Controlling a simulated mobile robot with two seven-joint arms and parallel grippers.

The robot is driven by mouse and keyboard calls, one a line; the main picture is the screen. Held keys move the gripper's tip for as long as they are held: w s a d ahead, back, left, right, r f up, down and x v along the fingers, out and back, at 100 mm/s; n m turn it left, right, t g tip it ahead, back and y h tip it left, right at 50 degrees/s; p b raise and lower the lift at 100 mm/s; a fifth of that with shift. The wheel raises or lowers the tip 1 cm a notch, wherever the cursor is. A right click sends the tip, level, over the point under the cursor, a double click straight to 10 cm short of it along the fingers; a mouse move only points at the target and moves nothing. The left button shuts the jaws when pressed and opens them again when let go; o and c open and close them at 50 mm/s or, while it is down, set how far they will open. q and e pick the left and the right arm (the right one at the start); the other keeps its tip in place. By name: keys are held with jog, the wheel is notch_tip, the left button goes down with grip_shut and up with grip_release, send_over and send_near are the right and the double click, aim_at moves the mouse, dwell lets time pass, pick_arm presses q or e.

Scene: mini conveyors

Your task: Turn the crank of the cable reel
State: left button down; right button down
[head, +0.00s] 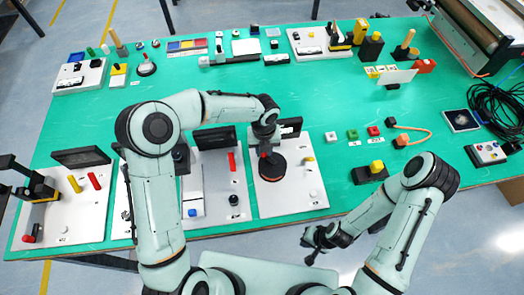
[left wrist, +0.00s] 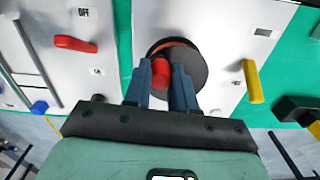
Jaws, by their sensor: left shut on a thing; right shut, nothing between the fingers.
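The cable reel (head: 275,170) is a dark round disc with an orange-red edge, mounted on a white panel (head: 300,199). In the left wrist view the reel's dark disc (left wrist: 194,54) lies under the gripper, and the red crank knob (left wrist: 162,71) stands between the two blue-grey fingers. My left gripper (head: 265,145) is above the reel, shut on the red crank knob. The gripper hides part of the reel and most of the crank in the head view. My right gripper (head: 313,243) is shut and empty, off the table's front edge.
The neighbouring panel (head: 215,210) on the left carries a red lever (head: 231,161). A yellow lever (left wrist: 253,82) stands close right of the reel. Small coloured blocks and a yellow button box (head: 370,173) lie further right. Free green table (head: 180,87) shows behind the panels.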

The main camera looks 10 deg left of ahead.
pick_arm(q)
jog(key=m, duration=0.2)
jog(key=w+d+m, duration=0.1)
jog(key=shift+m, duration=0.4)
jog(key=shift+w+d+m, duration=0.2)
jog(key=shift+d+m, duration=0.05)
jog(key=shift+m, duration=0.65)
jog(key=shift+w+d+m, duration=0.15)
jog(key=shift+d+m, duration=0.1)
jog(key=shift+m, duration=0.65)
jog(key=c, duration=0.9)
grip_release()
notch_tip(320, 180, up, 14)
jog(key=shift+f, duration=0.25)
jog(key=shift+s+f, duration=0.1)
